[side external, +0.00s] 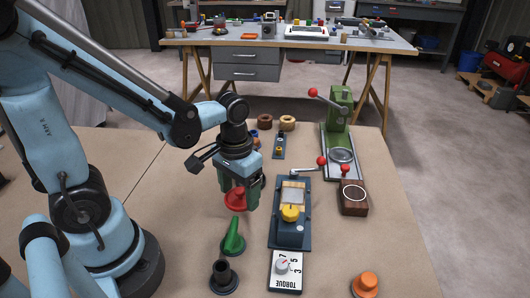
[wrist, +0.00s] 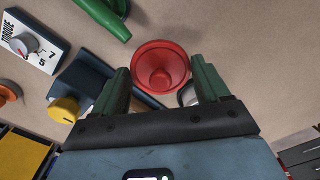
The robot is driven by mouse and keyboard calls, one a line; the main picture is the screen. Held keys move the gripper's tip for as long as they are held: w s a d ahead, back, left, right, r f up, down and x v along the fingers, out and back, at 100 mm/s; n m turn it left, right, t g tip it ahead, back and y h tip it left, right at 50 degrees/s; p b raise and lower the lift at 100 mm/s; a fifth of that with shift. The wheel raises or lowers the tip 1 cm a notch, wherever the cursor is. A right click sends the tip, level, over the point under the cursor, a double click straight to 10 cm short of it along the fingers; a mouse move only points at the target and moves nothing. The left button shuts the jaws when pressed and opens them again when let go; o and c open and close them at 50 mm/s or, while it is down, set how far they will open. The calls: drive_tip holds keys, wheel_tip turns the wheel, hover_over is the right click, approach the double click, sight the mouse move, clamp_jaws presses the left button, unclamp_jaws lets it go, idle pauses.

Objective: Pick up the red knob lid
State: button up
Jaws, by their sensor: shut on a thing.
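The red knob lid (side external: 235,200) is a round, flared red piece held between the green fingers of my gripper (side external: 245,196). It hangs above the tan table in the side external view. In the wrist view the lid (wrist: 160,52) shows as a wide red disc with a raised centre, between the two fingertips of my gripper (wrist: 161,76). The fingers are shut on it from both sides. The exact contact points are partly hidden.
Below the lid stand a green cone-shaped piece (side external: 232,240) and a black cylinder on a base (side external: 222,275). To the right are a blue fixture with a yellow knob (side external: 290,213), a torque box (side external: 285,272), a ringed brown block (side external: 353,200), a green press (side external: 338,108) and an orange knob (side external: 367,282).

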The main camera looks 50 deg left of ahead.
sight(240, 189)
wheel_tip(240, 189, up, 5)
drive_tip(key=shift+r, duration=0.1)
drive_tip(key=shift+w+a+r, duration=0.2)
drive_tip(key=shift+r, duration=0.15)
drive_tip(key=w+a+r, duration=0.2)
drive_tip(key=w+a, duration=0.4)
drive_tip(key=w, duration=0.1)
drive_tip(key=shift+w+a+f, duration=0.1)
drive_tip(key=shift+a+f, duration=0.1)
drive_tip(key=shift+f, duration=1.5)
drive_tip(key=shift+w+a+f, duration=0.1)
drive_tip(key=shift+a+f, duration=0.05)
drive_tip(key=shift+f, duration=1.5)
drive_tip(key=shift+f, duration=0.2)
drive_tip(key=o, duration=1)
drive_tip(key=shift+r, duration=0.15)
